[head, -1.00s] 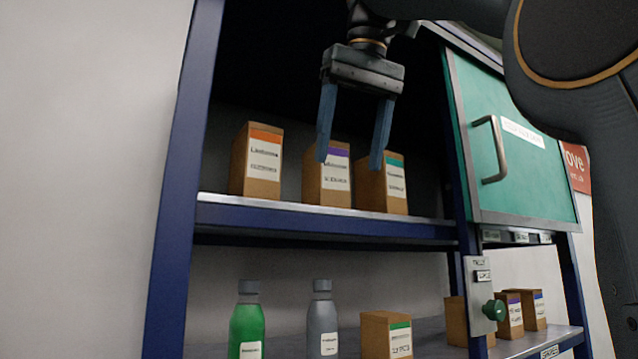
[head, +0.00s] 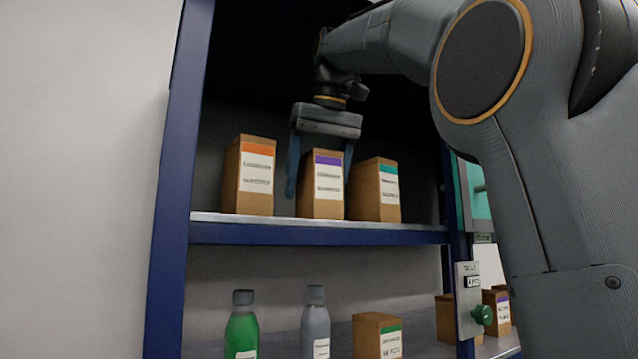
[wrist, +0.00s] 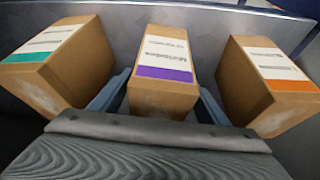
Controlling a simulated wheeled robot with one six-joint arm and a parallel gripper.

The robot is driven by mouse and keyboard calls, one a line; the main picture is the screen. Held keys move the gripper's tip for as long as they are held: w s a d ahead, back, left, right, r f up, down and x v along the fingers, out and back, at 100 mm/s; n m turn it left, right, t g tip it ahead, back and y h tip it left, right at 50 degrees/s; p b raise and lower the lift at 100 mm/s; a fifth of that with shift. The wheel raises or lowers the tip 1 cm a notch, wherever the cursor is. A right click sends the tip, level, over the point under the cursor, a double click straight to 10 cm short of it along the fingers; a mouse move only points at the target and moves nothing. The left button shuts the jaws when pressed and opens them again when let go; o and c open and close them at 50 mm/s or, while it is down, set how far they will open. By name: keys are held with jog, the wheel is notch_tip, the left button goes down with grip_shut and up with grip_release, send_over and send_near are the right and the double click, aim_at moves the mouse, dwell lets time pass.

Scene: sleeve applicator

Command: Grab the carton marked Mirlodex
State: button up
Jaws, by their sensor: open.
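The carton with a purple band (head: 328,190) stands upright in the middle of three on the upper shelf. It also shows in the wrist view (wrist: 165,75), where its small, blurred label appears to read Mirlodex. My gripper (head: 319,190) is open, with one finger on each side of this carton. In the wrist view the carton lies between my fingers (wrist: 160,98), with narrow gaps seeming to remain on both sides. In the head view the right finger is partly hidden.
An orange-banded carton (head: 249,180) stands to the left and a green-banded carton (head: 376,190) to the right, both close to my fingers. The upper shelf edge (head: 310,233) runs below. Bottles (head: 242,330) and another carton (head: 377,337) stand on the lower shelf.

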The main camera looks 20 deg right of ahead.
jog(key=shift+w+f, duration=0.3)
jog(key=shift+f, duration=0.2)
jog(key=c, duration=1.2)
jog(key=shift+c, duration=1)
jog(key=shift+r, duration=0.15)
